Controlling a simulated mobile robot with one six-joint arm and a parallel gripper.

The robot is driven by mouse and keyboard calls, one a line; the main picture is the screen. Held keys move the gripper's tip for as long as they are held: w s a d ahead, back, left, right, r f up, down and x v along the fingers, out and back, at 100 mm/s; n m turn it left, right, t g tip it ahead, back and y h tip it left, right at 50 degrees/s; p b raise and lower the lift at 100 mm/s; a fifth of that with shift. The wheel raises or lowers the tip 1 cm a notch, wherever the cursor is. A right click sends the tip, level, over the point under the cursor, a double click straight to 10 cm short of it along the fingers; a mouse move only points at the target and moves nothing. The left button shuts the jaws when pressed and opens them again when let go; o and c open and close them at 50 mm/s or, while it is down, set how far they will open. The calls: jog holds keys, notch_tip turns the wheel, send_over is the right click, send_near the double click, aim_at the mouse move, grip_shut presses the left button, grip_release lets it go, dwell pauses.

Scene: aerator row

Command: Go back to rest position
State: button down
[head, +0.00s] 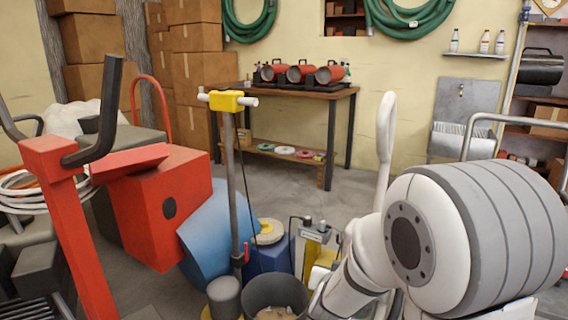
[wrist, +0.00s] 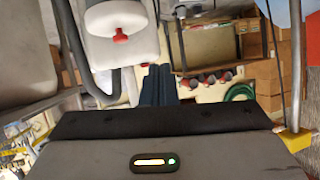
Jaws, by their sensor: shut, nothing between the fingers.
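My gripper (wrist: 158,86) shows in the wrist view as dark fingers, pressed together with nothing between them, beyond the grey wrist housing with a small green light. The wrist view is upside down and the fingers point out over the room, touching nothing that I can make out. In the head view my white and grey arm fills the lower right. My gripper cannot be made out there.
A yellow-topped handle (head: 227,101) on a post stands near the middle, beside a red machine (head: 165,207) and a blue rounded body (head: 203,236). A dark bucket (head: 274,292) stands in front. A wooden workbench (head: 285,89) holds red machines. Concrete floor (head: 342,168) is open before it.

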jog(key=s+a+r+n+g+y+p, duration=0.1)
jog(key=s+a+r+g+y+p, duration=0.1)
jog(key=s+r+p, duration=0.5)
jog(key=s+a+r+n+g+y+p, duration=0.1)
jog(key=r+n+g+y+p, duration=0.1)
jog(key=r+p, duration=0.65)
jog(key=s+d+r+g+p, duration=0.2)
jog(key=s+r+p, duration=0.3)
jog(key=s+r, duration=0.3)
jog(key=s+d+r+n+g+p, duration=0.1)
jog(key=s+r+g+p, duration=0.2)
jog(key=s+r, duration=0.6)
jog(key=shift+d+r+g+h+p, duration=0.35)
jog(key=shift+r+p, duration=0.3)
jog(key=shift+p, duration=0.55)
